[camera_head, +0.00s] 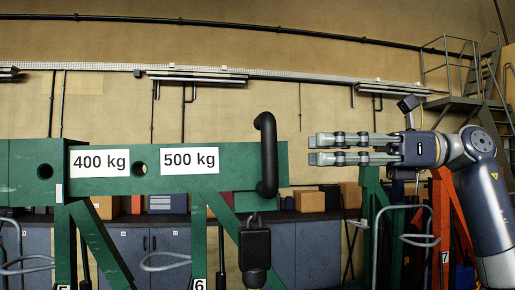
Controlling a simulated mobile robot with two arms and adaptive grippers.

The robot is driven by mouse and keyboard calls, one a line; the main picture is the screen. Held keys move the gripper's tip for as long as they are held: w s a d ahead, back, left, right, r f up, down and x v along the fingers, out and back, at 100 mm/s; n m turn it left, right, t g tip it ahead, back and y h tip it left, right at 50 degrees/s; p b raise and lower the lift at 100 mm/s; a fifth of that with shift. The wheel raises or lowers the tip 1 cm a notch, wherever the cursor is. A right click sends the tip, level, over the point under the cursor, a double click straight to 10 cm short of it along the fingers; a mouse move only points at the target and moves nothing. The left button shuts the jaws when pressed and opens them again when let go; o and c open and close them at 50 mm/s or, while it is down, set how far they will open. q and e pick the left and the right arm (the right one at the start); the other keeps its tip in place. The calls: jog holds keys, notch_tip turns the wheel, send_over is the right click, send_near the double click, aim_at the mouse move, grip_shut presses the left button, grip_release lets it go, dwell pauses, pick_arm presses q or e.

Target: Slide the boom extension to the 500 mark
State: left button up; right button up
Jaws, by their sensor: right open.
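The green boom extension (235,185) runs level across the left and middle of the head view. It has a white "400 kg" label (100,163), a hole (139,169) and a white "500 kg" label (189,160). It enters a wider green outer boom (25,180) at the left, which has its own dark hole (45,171). A black handle (267,155) stands upright at the extension's right end. My right gripper (316,150) is open and empty, pointing left, a little right of the handle in the picture. My left gripper is not in view.
A black hook block (254,249) hangs under the boom's right end. Green legs or braces (100,243) stand below. Behind are grey cabinets (319,252) with boxes on top, an orange-red frame (446,225) at the right and metal stairs (487,75).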

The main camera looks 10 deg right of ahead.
aim_at(269, 150)
jog(key=p+x, duration=0.3)
jog(key=x, duration=0.6)
jog(key=shift+s+r, duration=0.1)
jog(key=shift+a, duration=0.25)
jog(key=shift+d, duration=0.1)
jog(key=c, duration=0.9)
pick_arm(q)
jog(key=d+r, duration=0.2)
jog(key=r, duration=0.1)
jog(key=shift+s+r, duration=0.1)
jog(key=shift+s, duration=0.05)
pick_arm(e)
grip_shut()
